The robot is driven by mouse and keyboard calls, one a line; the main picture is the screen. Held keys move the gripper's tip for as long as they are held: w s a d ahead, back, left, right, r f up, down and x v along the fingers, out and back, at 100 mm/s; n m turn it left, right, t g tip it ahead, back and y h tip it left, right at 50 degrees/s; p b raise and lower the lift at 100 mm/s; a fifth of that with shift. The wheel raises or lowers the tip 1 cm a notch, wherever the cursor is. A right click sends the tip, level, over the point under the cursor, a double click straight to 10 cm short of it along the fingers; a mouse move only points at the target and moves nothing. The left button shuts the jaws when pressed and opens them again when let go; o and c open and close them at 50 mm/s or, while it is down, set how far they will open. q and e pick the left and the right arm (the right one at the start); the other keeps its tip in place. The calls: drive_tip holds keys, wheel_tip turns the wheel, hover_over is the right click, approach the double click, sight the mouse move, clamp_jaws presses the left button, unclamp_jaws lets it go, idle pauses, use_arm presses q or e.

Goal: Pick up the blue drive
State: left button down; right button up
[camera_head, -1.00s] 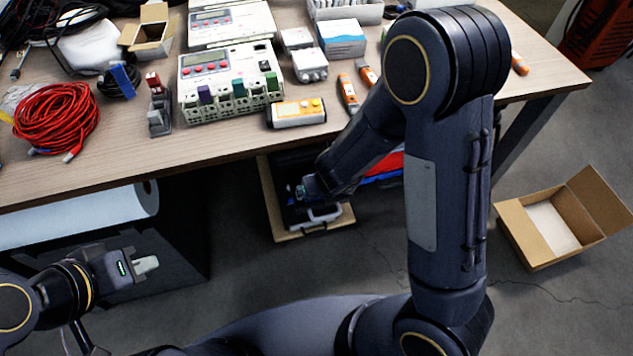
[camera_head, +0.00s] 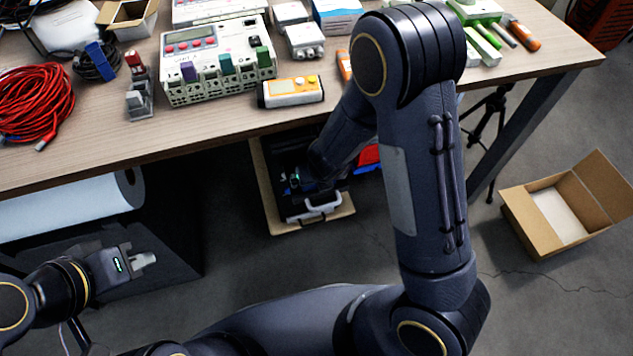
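A small blue block (camera_head: 101,60), which may be the blue drive, stands upright by a coil of black cable at the back left of the table (camera_head: 110,150). A red-topped piece stands on a grey holder (camera_head: 139,97). My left gripper (camera_head: 148,260) is low at the left, in front of the table and away from these things; its finger gap is unclear. My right gripper (camera_head: 294,181) is below the table edge at a dark case, mostly hidden by shadow and my arm.
A dark case with a pale handle (camera_head: 314,208) sits on a wooden board under the table. An orange-and-white meter (camera_head: 291,91) lies near the table's front edge. Red cable (camera_head: 35,105) is coiled at left. An open cardboard box (camera_head: 548,215) stands on the floor at right.

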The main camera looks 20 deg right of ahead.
drive_tip(key=shift+r, duration=0.1)
drive_tip(key=c, duration=1)
drive_tip(key=shift+r, duration=0.15)
drive_tip(key=shift+c, duration=0.2)
